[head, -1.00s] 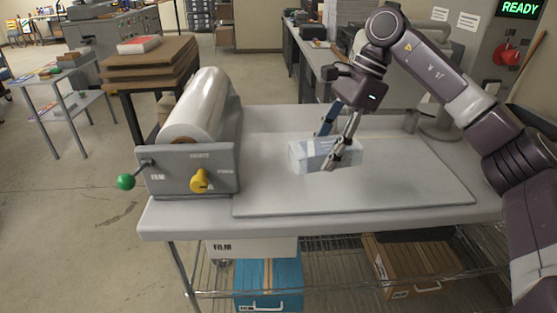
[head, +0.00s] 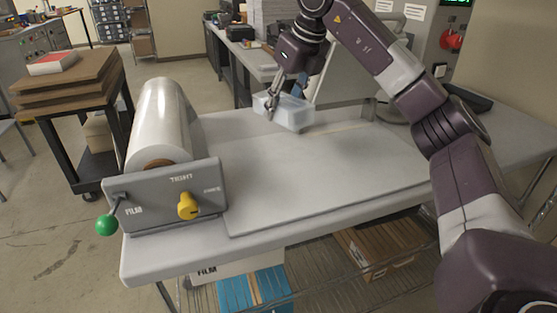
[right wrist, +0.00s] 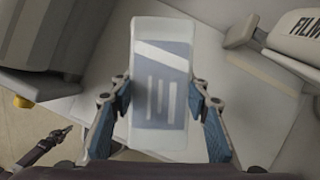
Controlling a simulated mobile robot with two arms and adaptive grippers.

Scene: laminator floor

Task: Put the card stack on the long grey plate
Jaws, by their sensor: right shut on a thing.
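The card stack (head: 294,114) is a pale, whitish-blue block with a printed label. My right gripper (head: 270,106) is shut on it; in the right wrist view the stack (right wrist: 160,70) sits between the two blue-padded fingers (right wrist: 165,118). It appears over the far edge of the long grey plate (head: 330,185), which lies flat and bare on the worktable. I cannot tell the exact gap between stack and plate. My left gripper (right wrist: 58,140) shows small and dark at the lower left of the right wrist view; its jaw opening is unclear.
The laminator's film roll (head: 160,120) stands left of the plate, with a grey panel, green-knobbed lever (head: 106,224) and yellow knob (head: 188,206). The worktable (head: 140,262) has boxes on its wire shelf below. A stack of brown boards (head: 70,85) stands further left.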

